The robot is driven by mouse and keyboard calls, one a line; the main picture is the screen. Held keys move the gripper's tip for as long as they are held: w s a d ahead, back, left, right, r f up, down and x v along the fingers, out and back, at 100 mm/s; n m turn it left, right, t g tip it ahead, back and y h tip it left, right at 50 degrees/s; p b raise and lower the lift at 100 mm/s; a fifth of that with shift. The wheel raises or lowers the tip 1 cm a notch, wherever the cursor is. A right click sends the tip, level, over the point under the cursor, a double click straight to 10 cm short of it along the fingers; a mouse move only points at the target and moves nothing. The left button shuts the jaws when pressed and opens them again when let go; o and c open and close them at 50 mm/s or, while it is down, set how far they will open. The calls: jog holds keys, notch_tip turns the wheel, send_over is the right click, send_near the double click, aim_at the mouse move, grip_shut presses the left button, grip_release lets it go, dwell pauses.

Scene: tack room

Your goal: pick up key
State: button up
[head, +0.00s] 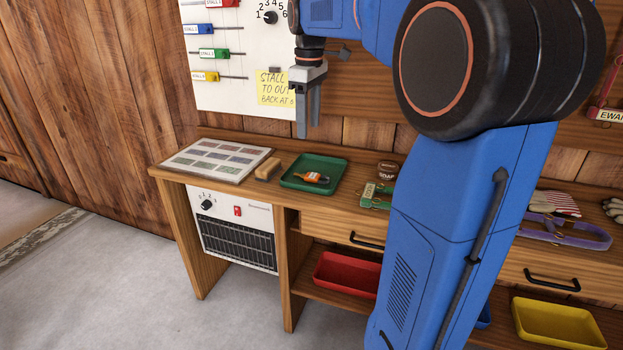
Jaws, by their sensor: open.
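An orange item (312,177) with a pale label and a small dark end lies in the green tray (291,183) on the workbench. It looks like a tagged key, but it is too small to be certain. My gripper (309,126) hangs fingers-down above the back of the bench, in front of the wall. It is open and empty, well above the tray and apart from the orange item. My blue arm covers the middle and right of the bench.
A tan block (268,169) and a picture sheet (216,160) lie left of the tray. A dark soap tin (387,171) and green straps (371,196) lie right of it. A white board (225,75) hangs behind. A red bin (345,275) sits below.

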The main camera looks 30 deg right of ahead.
jog(key=w+d, duration=0.3)
send_over(312, 175)
jog(key=shift+n+g, duration=0.3)
jog(key=shift+n, duration=0.1)
notch_tip(312, 175, down, 11)
jog(key=shift+w+a+f, duration=0.1)
jog(key=shift+w, duration=0.05)
jog(key=shift+s+f, duration=0.15)
jog(key=shift+f, duration=1.25)
jog(key=shift+s+f, duration=0.1)
jog(key=shift+f, duration=1.3)
jog(key=c, duration=1.1)
